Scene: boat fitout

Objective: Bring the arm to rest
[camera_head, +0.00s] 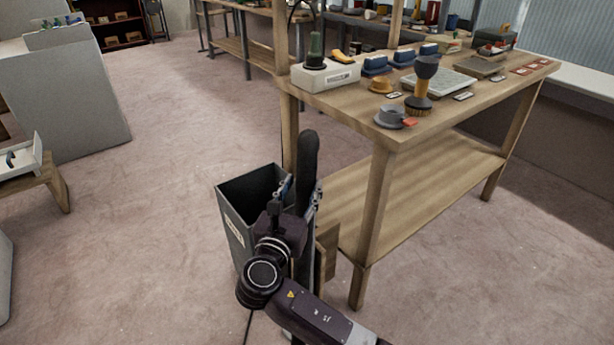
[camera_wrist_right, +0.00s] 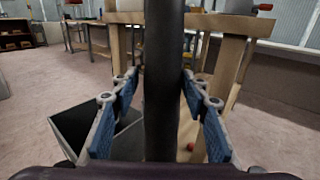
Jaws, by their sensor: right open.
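My right gripper (camera_head: 301,192) is low in front of the wooden workbench, beside a dark open bin. Its two blue-padded fingers are spread apart in the right wrist view (camera_wrist_right: 160,80). A dark upright post with a rounded top (camera_head: 308,150) stands between the fingers; it also shows in the right wrist view (camera_wrist_right: 164,60). Gaps show between the post and both pads in the wrist view. The lower part of the post is hidden behind the gripper and arm. My left gripper is not in view.
The open grey bin (camera_head: 228,212) stands just left of my right gripper. Open carpet (camera_head: 140,220) lies to the left.

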